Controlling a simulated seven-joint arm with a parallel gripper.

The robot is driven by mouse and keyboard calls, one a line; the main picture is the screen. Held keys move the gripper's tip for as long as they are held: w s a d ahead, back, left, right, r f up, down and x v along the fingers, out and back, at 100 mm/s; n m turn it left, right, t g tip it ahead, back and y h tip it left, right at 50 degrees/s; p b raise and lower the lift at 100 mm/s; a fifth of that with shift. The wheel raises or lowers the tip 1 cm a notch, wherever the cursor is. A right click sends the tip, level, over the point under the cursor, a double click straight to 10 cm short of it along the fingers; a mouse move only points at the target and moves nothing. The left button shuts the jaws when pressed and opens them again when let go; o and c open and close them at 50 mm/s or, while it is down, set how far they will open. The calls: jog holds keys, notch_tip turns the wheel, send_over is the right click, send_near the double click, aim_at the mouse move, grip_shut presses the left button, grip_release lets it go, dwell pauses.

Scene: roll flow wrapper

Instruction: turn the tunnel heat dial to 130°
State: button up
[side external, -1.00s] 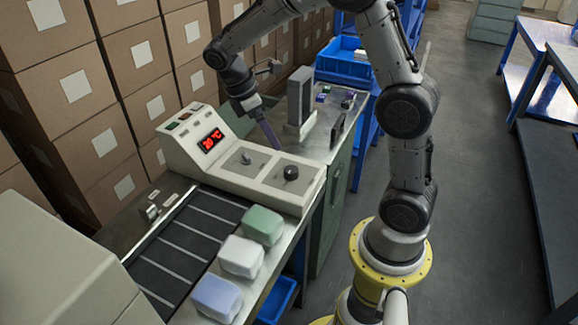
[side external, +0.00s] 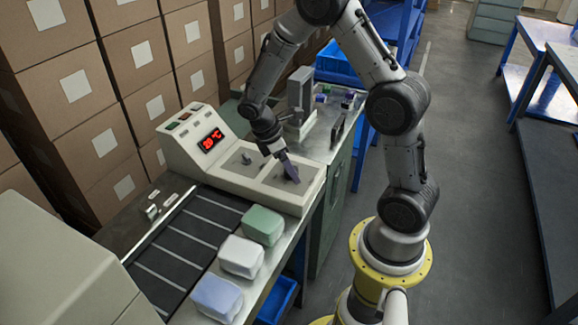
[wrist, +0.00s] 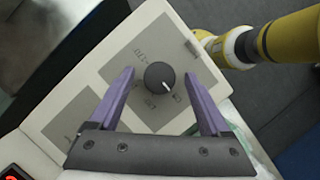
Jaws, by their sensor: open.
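The control console (side external: 235,172) is a cream sloped box with a red display (side external: 211,140) reading what looks like 20 °C. The tunnel heat dial (wrist: 159,76) is a round black knob with a white pointer line, on a grey panel with printed marks in the wrist view. The pointer aims to the lower right. My gripper (wrist: 164,103) is open above the panel, with one purple finger on each side of the dial and visible gaps between. In the side view my gripper (side external: 289,170) covers the dial.
A small switch (side external: 246,157) stands on the neighbouring grey panel. Green, white and blue packs (side external: 241,257) lie beside the dark conveyor (side external: 188,238). A grey upright block (side external: 300,93) stands behind the console, and stacked cartons (side external: 110,95) line the left.

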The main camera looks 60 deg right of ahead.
grip_shut()
dwell(0.4)
jog(key=shift+m, duration=0.3)
jog(key=m+y, duration=0.1)
jog(key=m, duration=0.1)
jog(key=m+g+y, duration=0.1)
jog(key=m, duration=0.2)
jog(key=shift+w+d, duration=0.1)
jog(key=shift+d, duration=0.1)
jog(key=m+y, duration=0.1)
jog(key=m, duration=0.2)
jog(key=m+y, duration=0.1)
jog(key=m, duration=0.2)
jog(key=shift+d, duration=0.15)
jog(key=shift+r, duration=0.1)
grip_release()
